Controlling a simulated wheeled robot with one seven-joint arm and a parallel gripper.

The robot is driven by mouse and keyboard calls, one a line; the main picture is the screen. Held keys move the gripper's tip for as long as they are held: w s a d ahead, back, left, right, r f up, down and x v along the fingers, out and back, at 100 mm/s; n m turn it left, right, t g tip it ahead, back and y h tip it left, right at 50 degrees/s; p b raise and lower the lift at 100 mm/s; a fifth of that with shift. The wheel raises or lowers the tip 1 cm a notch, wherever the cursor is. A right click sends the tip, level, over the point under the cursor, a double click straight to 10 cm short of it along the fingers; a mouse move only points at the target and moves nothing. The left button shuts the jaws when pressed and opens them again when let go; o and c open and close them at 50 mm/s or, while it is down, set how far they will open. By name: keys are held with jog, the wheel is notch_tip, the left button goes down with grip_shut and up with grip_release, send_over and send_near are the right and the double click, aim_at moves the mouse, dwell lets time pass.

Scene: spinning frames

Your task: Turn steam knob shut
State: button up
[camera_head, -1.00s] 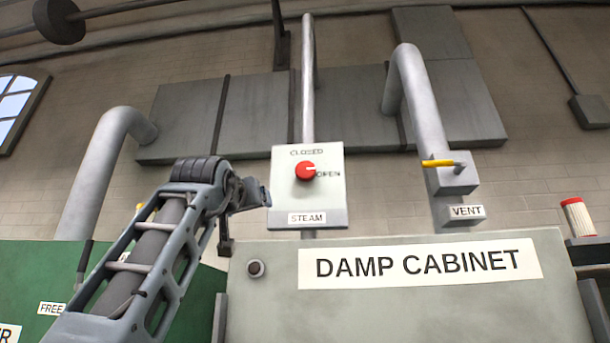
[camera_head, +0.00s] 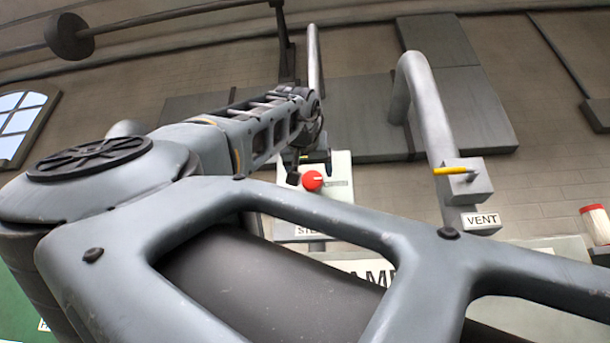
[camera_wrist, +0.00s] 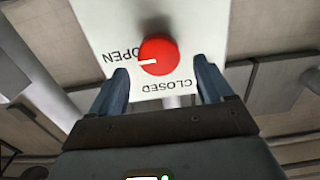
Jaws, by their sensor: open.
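The red steam knob (camera_head: 312,180) is on a pale control panel (camera_head: 340,170), which my arm partly covers in the head view. In the wrist view the knob (camera_wrist: 160,52) shows its white pointer mark towards the word OPEN; the word CLOSED is below it, nearer my gripper. My gripper (camera_wrist: 160,70) is open, with one finger on each side of the knob in the picture. No contact with the knob shows. In the head view my gripper (camera_head: 310,163) is at the panel, just above the knob, partly hidden by my arm.
A vent pipe with a yellow-handled valve (camera_head: 455,170) and a VENT label (camera_head: 482,219) stands right of the panel. The damp cabinet (camera_head: 545,265) below is mostly hidden behind my arm. A red-topped white cylinder (camera_head: 597,224) is at the far right.

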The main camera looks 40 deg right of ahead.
aim_at(312, 180)
jog(key=shift+x, duration=1.35)
jog(key=shift+c, duration=0.4)
jog(key=c, duration=0.9)
jog(key=shift+c, duration=0.2)
